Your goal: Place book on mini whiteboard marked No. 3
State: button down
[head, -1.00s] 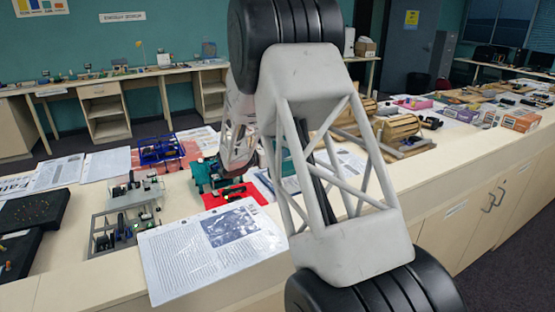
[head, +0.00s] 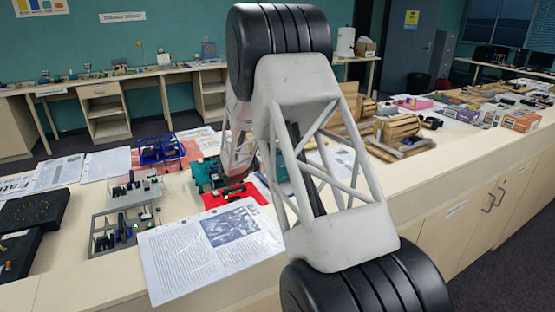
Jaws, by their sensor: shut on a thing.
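My arm fills the middle of the head view and hides part of the table behind it. My gripper cannot be made out; the far end of the arm is behind its own links. I cannot pick out the book or see what is held. No mini whiteboard with a readable No. 3 shows; small markings are too blurred to read. A large printed sheet (head: 190,262) lies flat at the front of the table (head: 85,285).
A blue crate (head: 160,150), a grey stand with black parts (head: 105,228) and black foam blocks (head: 32,212) crowd the left side. Wooden models (head: 400,135) and small boxes (head: 520,121) stand at the right. The right front strip of the table is bare.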

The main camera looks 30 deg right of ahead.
jog(key=shift+f, duration=0.2)
jog(key=shift+f, duration=0.15)
jog(key=shift+c, duration=2.3)
grip_release()
jog(key=a, duration=1.2)
jog(key=shift+s, duration=0.1)
